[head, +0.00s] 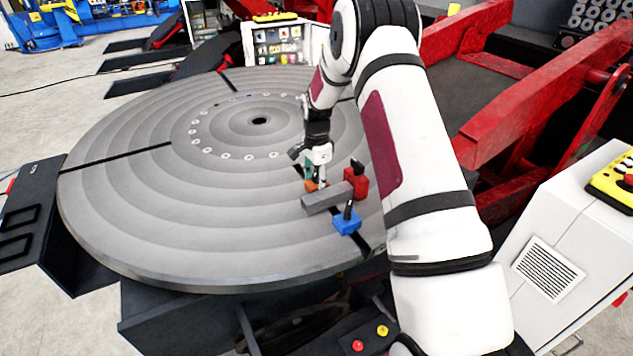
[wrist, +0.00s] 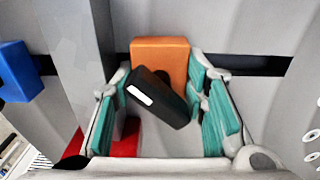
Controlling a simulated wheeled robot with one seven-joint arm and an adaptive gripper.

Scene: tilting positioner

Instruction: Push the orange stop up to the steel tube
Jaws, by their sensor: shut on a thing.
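The orange stop (wrist: 160,55) is a block with a black handle (wrist: 157,98), sitting over the dark slot of the round table. My gripper (wrist: 162,80) has its teal-padded fingers on either side of the stop and is shut on it. The steel tube (wrist: 72,40) is a grey square bar lying left of the stop in the wrist view. A gap shows between tube and stop, with my left finger in it. In the head view the tube (head: 327,198) lies just in front of the orange stop (head: 311,186), which is partly hidden by my gripper (head: 318,176).
A blue block (head: 347,223) with a black handle stands at the tube's near side. A red block (head: 357,182) with a black handle stands at its right end. The grey round table (head: 150,215) is otherwise largely clear. Red machinery (head: 540,90) stands to the right.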

